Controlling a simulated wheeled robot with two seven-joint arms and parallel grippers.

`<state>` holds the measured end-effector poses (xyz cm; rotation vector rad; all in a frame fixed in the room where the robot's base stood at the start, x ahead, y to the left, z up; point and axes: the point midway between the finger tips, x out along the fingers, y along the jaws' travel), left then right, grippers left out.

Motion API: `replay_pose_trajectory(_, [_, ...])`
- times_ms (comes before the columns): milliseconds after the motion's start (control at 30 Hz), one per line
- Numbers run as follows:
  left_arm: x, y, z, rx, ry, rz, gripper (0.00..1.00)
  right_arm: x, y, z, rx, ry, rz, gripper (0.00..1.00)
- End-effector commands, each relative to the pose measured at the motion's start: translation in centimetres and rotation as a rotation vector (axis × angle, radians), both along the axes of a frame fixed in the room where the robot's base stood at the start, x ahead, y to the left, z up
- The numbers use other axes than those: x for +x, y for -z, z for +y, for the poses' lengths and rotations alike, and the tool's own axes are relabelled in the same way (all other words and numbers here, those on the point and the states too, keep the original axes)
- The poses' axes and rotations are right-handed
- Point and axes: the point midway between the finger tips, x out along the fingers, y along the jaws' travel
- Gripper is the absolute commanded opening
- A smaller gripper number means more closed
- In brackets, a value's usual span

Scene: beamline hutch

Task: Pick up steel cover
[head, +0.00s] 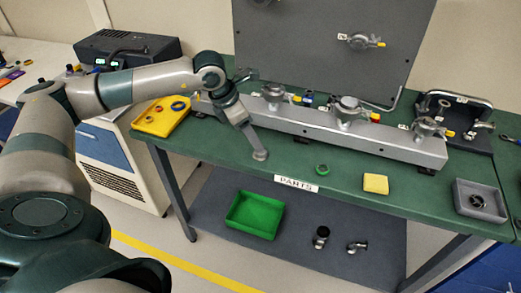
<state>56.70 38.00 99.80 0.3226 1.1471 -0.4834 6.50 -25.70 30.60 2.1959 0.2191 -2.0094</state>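My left arm reaches in from the left over the green bench. My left gripper (257,148) points down at the bench top, in front of the left end of the long steel manifold. A small round grey disc, which looks like the steel cover (260,155), is at its fingertips, on or just above the bench. The fingers are small and seen from the side, so I cannot tell whether they are open or shut on the disc. My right gripper is out of view.
The steel manifold (315,128) with several clamped ports runs along the bench behind. A yellow tray (160,128) stands left. A green ring (322,170), a yellow sponge (376,184) and a grey tray (462,208) lie right. A green bin (233,224) sits on the lower shelf.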

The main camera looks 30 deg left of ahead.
Motion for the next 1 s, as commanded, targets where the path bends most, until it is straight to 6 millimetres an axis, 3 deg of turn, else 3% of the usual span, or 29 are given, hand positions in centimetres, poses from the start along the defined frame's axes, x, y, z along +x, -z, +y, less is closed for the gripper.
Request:
replay_pose_trajectory(167, [0.4, 1.0, -0.2, 0.000, 0.000, 0.000, 0.61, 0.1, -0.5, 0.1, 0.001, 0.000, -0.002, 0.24])
replay_pose_trajectory(633, [0.5, 1.5, -0.4, 0.001, 0.000, 0.001, 0.61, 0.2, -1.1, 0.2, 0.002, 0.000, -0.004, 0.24])
replay_pose_trajectory(1000, [1.4, 5.2, -1.5, 0.000, 0.000, 0.000, 0.61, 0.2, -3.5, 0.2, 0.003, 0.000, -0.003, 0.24])
